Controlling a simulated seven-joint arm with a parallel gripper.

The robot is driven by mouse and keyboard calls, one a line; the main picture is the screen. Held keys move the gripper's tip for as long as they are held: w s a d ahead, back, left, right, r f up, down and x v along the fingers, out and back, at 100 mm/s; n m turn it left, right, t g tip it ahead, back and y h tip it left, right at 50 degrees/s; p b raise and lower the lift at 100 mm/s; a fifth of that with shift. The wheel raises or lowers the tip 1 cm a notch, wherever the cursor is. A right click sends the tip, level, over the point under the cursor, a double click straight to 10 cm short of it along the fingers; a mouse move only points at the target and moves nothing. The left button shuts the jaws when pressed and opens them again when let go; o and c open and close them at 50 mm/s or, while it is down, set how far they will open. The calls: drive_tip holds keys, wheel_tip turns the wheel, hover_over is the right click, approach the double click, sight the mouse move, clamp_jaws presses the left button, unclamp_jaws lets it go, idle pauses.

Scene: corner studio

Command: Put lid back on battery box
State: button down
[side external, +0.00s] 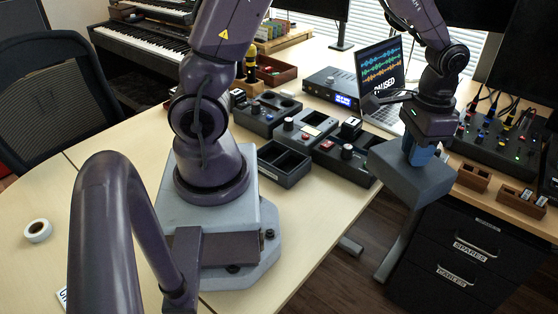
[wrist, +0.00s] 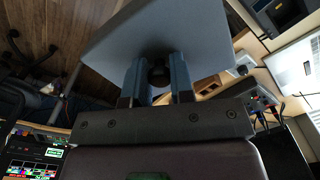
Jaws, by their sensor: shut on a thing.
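My gripper (side external: 420,153) is at the right in the side view, its blue fingers pointing down. It is shut on the dark knob (wrist: 159,74) of a grey slab-like lid (side external: 412,182). In the wrist view the lid (wrist: 158,32) spans the top middle, with a blue finger of my gripper (wrist: 157,84) on each side of the knob. The lid is held in the air by the table's right edge, apart from the boxes. An open dark box with compartments (side external: 285,179), probably the battery box, sits on the table left of the lid.
Several dark boxes with knobs (side external: 305,130) crowd the table behind the open box. A laptop (side external: 380,75) and a mixer (side external: 505,138) stand behind the lid. Wooden holders (side external: 473,177) and a drawer cabinet (side external: 470,245) are at right. A tape roll (side external: 38,230) lies at left.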

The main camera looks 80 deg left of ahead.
idle(0.4)
drive_tip(key=s+a+n, duration=0.1)
drive_tip(key=a+n, duration=0.1)
drive_tip(key=a, duration=0.5)
drive_tip(key=n, duration=0.3)
hover_over(280, 162)
drive_tip(key=a, duration=0.1)
drive_tip(key=shift+f, duration=1.95)
drive_tip(key=shift+m, duration=0.3)
drive_tip(key=shift+a+f, duration=0.15)
drive_tip(key=shift+f, duration=2.55)
drive_tip(key=shift+f, duration=0.6)
